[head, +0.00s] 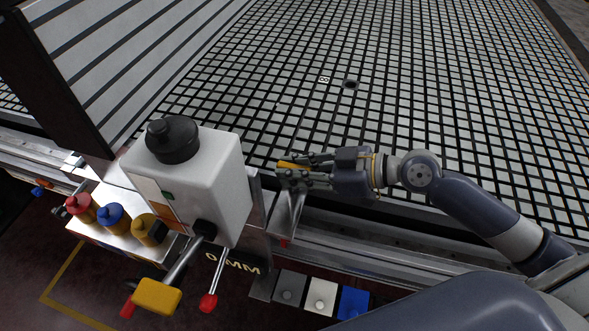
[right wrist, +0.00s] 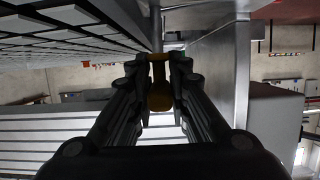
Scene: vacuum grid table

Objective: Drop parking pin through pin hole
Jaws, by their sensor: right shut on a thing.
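My right gripper (head: 284,170) reaches in from the right in the head view, low over the front edge of the grid table. It is shut on a yellow parking pin (head: 291,166), whose end shows between the fingertips. The pin also shows as a dark gold piece (right wrist: 160,97) between the two fingers in the right wrist view. A metal bracket (head: 288,214) stands just below the gripper at the table edge. I cannot make out the pin hole; the gripper may hide it. My left gripper is not in view.
A white box unit (head: 205,180) with a black cap stands close left of the gripper, with a yellow-handled lever (head: 157,296) below it. Red, blue and yellow knobs are further left. The black-and-white grid table (head: 430,110) is clear beyond. A slatted panel (head: 110,60) rises at upper left.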

